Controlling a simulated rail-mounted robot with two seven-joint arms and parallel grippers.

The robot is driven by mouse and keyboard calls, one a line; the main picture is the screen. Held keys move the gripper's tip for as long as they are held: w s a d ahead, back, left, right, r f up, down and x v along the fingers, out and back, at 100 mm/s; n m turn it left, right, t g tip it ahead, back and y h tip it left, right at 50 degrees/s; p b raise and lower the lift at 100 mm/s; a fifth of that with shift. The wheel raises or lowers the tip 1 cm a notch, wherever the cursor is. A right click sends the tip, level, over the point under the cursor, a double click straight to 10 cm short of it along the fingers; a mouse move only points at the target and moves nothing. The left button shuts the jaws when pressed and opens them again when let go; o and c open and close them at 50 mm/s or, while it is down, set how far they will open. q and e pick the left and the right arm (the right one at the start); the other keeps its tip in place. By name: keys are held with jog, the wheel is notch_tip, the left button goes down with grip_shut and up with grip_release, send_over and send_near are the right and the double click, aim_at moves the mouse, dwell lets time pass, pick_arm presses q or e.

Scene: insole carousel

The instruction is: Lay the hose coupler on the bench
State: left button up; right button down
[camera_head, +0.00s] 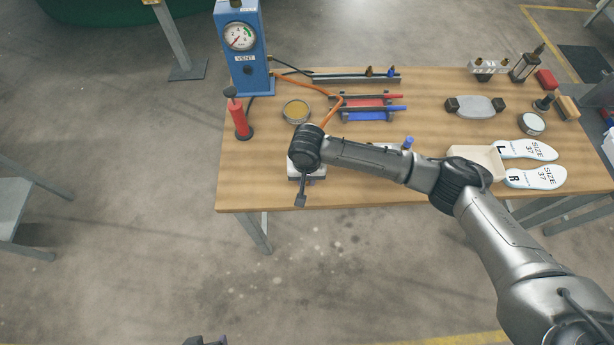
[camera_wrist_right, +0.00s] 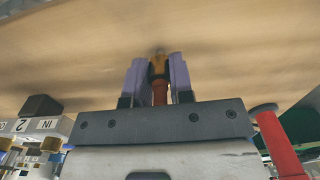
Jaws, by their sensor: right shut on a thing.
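The hose coupler (camera_wrist_right: 158,66) is a small brass-coloured piece with an orange-red hose end (camera_wrist_right: 160,92) below it in the right wrist view. My right gripper (camera_wrist_right: 157,75) is shut on it, one purple finger on each side. The wooden bench (camera_head: 270,188) fills the background there; I cannot tell whether the coupler touches it. In the head view my right wrist hides the gripper and coupler near the bench's front left. The orange hose (camera_head: 318,85) runs from the blue gauge box to behind my wrist. A dark part at the bottom edge may be my left gripper (camera_head: 207,341), mostly cut off.
The blue gauge box (camera_head: 252,72) stands at the back left, near a red pump (camera_head: 240,120) and a round tin (camera_head: 296,111). Red and blue bars (camera_head: 366,116) lie behind my wrist. The front left bench strip is bare.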

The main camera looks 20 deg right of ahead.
jog(key=shift+f, duration=0.15)
jog(key=c, duration=1)
grip_release()
notch_tip(320, 180, up, 12)
jog(key=shift+r+p, duration=0.15)
jog(key=shift+p, duration=1.1)
